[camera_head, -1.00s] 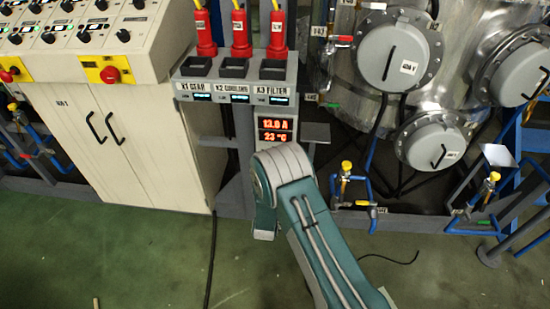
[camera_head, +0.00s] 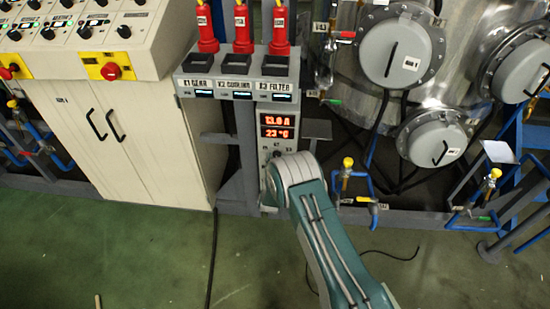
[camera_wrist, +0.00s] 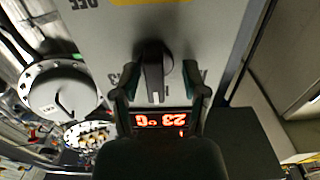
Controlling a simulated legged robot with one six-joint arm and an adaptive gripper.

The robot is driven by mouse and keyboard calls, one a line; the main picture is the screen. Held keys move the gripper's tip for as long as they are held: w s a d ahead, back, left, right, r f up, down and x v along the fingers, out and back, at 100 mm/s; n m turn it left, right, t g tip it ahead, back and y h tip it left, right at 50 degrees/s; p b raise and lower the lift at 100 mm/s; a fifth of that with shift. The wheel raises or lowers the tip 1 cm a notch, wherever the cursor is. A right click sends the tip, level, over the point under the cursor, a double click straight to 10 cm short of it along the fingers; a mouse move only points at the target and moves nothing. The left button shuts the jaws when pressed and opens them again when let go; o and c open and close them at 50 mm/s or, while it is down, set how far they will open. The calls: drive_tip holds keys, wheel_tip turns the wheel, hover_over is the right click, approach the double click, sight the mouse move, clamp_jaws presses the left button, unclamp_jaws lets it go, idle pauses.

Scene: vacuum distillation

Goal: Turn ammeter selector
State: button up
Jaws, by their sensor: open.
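The ammeter selector (camera_wrist: 154,70) is a dark bar-shaped knob on a grey panel, and its bar points along the vertical of the wrist view. My gripper (camera_wrist: 159,72) is open, with one finger on each side of the knob. Gaps show between the knob and both fingers, wider on the right; the depth of the tips is unclear. The red-lit display (camera_wrist: 160,119) appears upside down between the fingers. In the head view the display (camera_head: 277,127) reads about 13.0 A and 23 °C. My arm hides the gripper there and much of the panel's lower part.
Three red plugs sit above a labelled socket box (camera_head: 235,85) over the display. A white cabinet (camera_head: 120,140) stands to the left. Blue pipes with a yellow-handled valve (camera_head: 347,163) and a steel vessel (camera_head: 400,50) are on the right. The green floor (camera_head: 130,255) in front is mostly clear.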

drive_tip(key=shift+w+d, duration=0.15)
drive_tip(key=shift+d, duration=0.15)
drive_tip(key=shift+a+r, duration=0.15)
drive_tip(key=shift+a, duration=0.05)
clamp_jaws()
